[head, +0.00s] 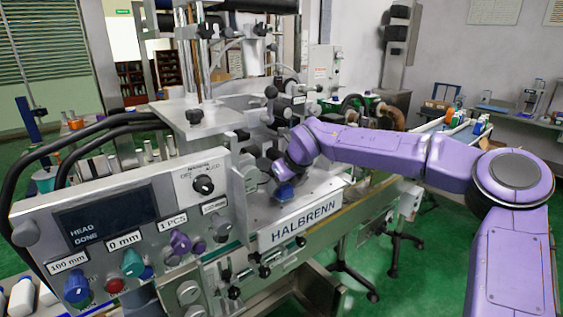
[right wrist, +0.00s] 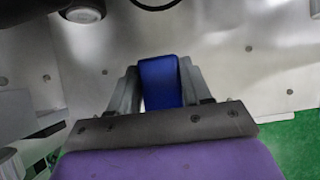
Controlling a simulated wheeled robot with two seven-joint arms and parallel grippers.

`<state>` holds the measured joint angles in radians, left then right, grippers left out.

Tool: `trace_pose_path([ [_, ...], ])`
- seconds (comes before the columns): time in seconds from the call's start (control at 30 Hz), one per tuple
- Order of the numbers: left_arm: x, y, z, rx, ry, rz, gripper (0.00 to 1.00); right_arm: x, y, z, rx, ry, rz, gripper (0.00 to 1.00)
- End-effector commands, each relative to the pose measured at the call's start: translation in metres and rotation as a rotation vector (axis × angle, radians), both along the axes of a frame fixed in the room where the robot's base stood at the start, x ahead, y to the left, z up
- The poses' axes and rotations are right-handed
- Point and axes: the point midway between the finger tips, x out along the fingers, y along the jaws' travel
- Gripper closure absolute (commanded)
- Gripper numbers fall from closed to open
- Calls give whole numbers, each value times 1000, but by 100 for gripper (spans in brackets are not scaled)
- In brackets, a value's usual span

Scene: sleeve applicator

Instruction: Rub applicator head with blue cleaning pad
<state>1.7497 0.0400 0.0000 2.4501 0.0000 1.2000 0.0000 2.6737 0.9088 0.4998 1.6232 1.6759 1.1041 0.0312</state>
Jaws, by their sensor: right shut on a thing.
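My right gripper (head: 287,180) reaches in from the right to the middle of the machine. It is shut on a blue cleaning pad (head: 284,193), which shows small and dark below it. In the right wrist view the blue pad (right wrist: 160,82) sits between the two grey fingers of my gripper (right wrist: 162,88), over a pale metal surface. The applicator head cannot be told apart clearly from the metal parts beside my gripper; whether the pad touches it cannot be told. My left gripper is not in view.
A HALBRENN plate (head: 303,229) is on the machine's front. Black cables (head: 90,135) loop at the left. Green floor is open at the right.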

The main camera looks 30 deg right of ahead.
Motion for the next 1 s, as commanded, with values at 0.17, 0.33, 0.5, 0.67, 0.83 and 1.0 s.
trace_pose_path([
  [0.17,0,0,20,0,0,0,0,0,-1,28,-1,-7,0,76],
  [0.33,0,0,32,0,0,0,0,1,0,43,-1,-7,0,76],
  [0.5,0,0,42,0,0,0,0,1,0,57,0,-7,-1,76],
  [0.67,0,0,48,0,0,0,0,1,0,69,-1,-7,0,76],
  [0.83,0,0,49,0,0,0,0,0,0,71,-1,-6,0,76],
  [1.0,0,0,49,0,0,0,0,1,0,71,-1,-7,0,76],
])
